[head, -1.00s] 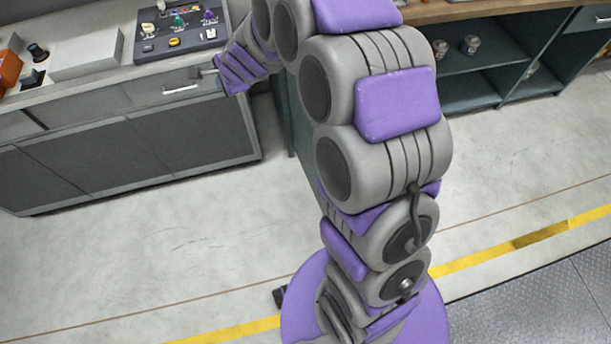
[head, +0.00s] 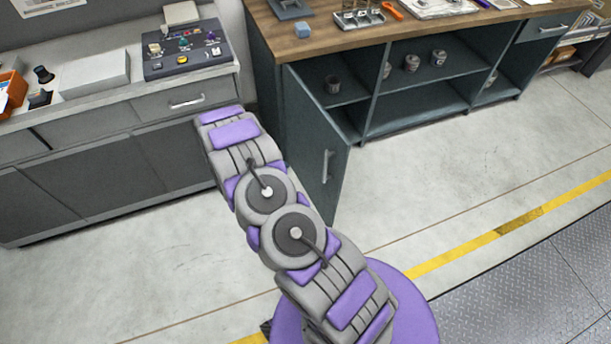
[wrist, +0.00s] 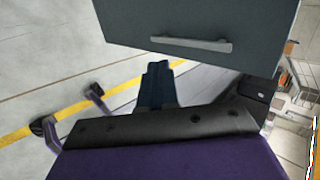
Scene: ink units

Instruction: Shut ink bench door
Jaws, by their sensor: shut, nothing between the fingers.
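The ink bench (head: 290,42) has a wooden top and dark teal open shelves at the upper right in the head view. Its door (head: 313,135) stands open, swung out toward me at the bench's left end, with a grey bar handle (head: 327,166). In the wrist view the door (wrist: 200,18) fills the top, and its handle (wrist: 190,44) lies along its lower part. My gripper (wrist: 158,70) is shut and empty in the wrist view, below the door and handle in the picture. Contact with the door cannot be told. The head view hides my gripper behind my arm.
A grey cabinet (head: 100,165) with a drawer handle (head: 187,102) stands at the left, carrying a control panel (head: 185,55) and boxes. Cans (head: 411,62) stand on the bench shelf. The floor (head: 400,190) in front of the bench is clear.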

